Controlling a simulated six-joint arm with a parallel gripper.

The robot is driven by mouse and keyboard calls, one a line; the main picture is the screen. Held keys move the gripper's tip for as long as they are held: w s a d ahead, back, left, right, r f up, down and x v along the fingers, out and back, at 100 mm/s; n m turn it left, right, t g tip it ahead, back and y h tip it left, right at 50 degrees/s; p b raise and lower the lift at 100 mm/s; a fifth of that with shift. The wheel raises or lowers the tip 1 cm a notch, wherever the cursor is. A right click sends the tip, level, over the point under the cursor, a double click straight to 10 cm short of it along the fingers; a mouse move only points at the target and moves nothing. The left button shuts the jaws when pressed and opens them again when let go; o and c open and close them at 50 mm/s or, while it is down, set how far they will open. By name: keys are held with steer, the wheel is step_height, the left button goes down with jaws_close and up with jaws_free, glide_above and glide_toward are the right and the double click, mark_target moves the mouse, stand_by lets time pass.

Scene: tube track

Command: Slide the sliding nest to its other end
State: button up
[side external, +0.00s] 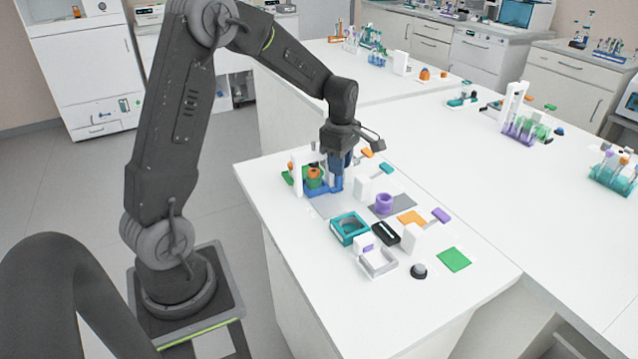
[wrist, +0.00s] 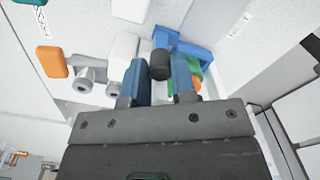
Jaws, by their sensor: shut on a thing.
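My gripper (side external: 337,180) points down at the far left part of the near bench, beside a blue tray-like part (side external: 318,190). In the wrist view its two dark blue fingers (wrist: 159,72) are closed around a dark round knob (wrist: 160,63). The knob stands by a blue part (wrist: 182,46), which I take for the sliding nest or its track; I cannot tell which. In the side view the fingers hide the knob and part of the track.
White posts (side external: 297,172) stand left of the blue part. To the right are a white block (side external: 362,188), a purple ring (side external: 384,204), a teal square frame (side external: 350,229), a black box (side external: 386,234) and a green pad (side external: 454,260).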

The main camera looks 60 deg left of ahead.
steer(key=shift+s+d, duration=0.15)
steer(key=shift+d, duration=3.55)
steer(key=o, duration=0.5)
steer(key=shift+r, duration=0.1)
steer(key=shift+r, duration=2.4)
steer(key=s+d+r+m+t, duration=0.2)
steer(key=s+d+m, duration=0.1)
steer(key=s+m, duration=0.3)
steer(key=s+d+r+m+t, duration=0.1)
steer(key=s+d+r+m, duration=0.2)
steer(key=s+m, duration=0.4)
steer(key=s+d+r+m+t, duration=0.2)
steer(key=s+m, duration=0.4)
steer(key=m, duration=0.5)
steer(key=shift+s+d+r+t, duration=0.2)
steer(key=shift+d+r, duration=0.2)
steer(key=shift+d, duration=0.15)
steer(key=shift+s+d+r+t, duration=0.1)
steer(key=shift+s+d+r, duration=0.05)
steer(key=shift+d+r, duration=0.3)
